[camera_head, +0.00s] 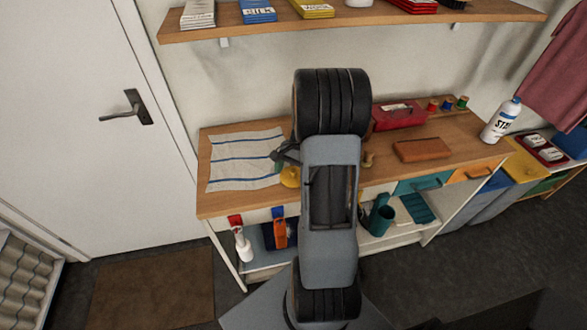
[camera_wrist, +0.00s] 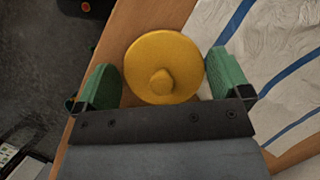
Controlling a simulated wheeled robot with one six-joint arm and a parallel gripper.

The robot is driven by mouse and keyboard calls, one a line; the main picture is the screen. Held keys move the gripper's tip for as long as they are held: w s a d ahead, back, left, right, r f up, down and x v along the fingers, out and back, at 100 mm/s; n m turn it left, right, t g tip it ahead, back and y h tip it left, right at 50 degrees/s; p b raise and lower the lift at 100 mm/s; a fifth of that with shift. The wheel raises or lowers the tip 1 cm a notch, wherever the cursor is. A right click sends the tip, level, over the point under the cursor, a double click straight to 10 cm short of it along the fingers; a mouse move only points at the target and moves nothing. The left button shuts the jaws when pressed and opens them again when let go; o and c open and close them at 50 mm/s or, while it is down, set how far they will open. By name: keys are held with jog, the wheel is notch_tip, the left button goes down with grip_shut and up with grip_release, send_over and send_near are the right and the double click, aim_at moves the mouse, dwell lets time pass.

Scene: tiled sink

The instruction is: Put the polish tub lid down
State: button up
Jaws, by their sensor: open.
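The polish tub lid is a round yellow disc with a small knob; in the wrist view the lid (camera_wrist: 163,62) lies between my gripper's two green fingers. My gripper (camera_wrist: 163,85) is open, with a visible gap between the lid's rim and the left finger and little or no gap at the right one. In the head view the lid (camera_head: 290,177) shows at the front of the wooden worktop, right of the striped cloth (camera_head: 235,160). My gripper (camera_head: 284,160) is beside it there, partly hidden by my arm. I cannot tell if the lid rests fully on the wood.
A red box (camera_head: 398,116), a brown block (camera_head: 422,150) and several small spools stand on the worktop to the right. A white bottle (camera_head: 501,120) is at its right end. A shelf (camera_head: 350,22) runs above. The worktop's front edge is close to the lid.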

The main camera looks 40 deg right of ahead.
jog(key=shift+s+r, duration=0.1)
jog(key=shift+r, duration=0.05)
jog(key=v, duration=1.1)
jog(key=s+a+r+n+t+h, duration=0.1)
jog(key=s+a+n+t+h, duration=0.1)
jog(key=s+a+n, duration=0.2)
jog(key=s+a+r+n+t+h, duration=0.2)
jog(key=a+n, duration=0.8)
jog(key=a, duration=0.8)
jog(key=shift+s+r+t, duration=0.2)
jog(key=shift+s+t, duration=0.4)
jog(key=shift+s, duration=0.35)
jog(key=shift+a, duration=0.1)
